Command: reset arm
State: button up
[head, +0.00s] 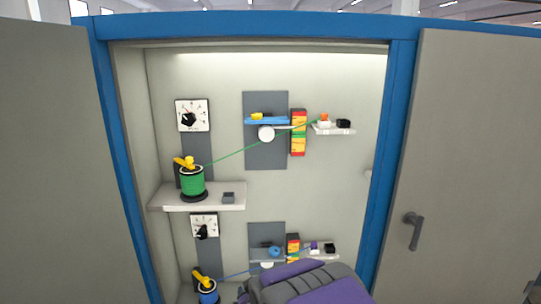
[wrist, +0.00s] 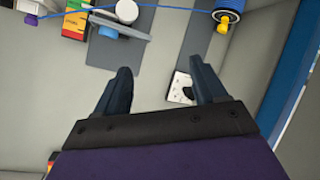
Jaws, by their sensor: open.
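My purple and dark grey arm (head: 310,285) reaches in from the bottom edge of the head view, in front of the lower part of the cabinet. In the wrist view my gripper (wrist: 164,78) has its two dark fingers wide apart with nothing between them. Beyond the fingers are the cabinet's grey back wall and a white dial (wrist: 181,87), partly covered by the right finger. A blue cable (wrist: 165,11) runs across the top of the wrist view from the blue spool (wrist: 228,9). The fingers look apart from both.
The blue-framed cabinet is open, with grey doors at left (head: 50,160) and right (head: 465,160). A green spool (head: 193,182) stands on the upper shelf (head: 200,205), its green cable (head: 250,148) running up to a small right shelf (head: 333,131). Lower fittings are partly hidden by my arm.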

jog(key=s+d+r+m+g+h, duration=0.1)
jog(key=s+d+g, duration=0.3)
jog(key=s, duration=1)
jog(key=s+d+r+m+g+h, duration=0.1)
jog(key=s+d+r+m+g, duration=0.3)
jog(key=s+d, duration=0.4)
jog(key=s+d+r+m+g, duration=0.2)
jog(key=s+d+g, duration=0.3)
jog(key=s, duration=1.6)
jog(key=shift+d+r+m+g+h, duration=0.4)
jog(key=shift+d+m, duration=0.3)
jog(key=shift+d, duration=0.2)
jog(key=shift+w+f, duration=0.1)
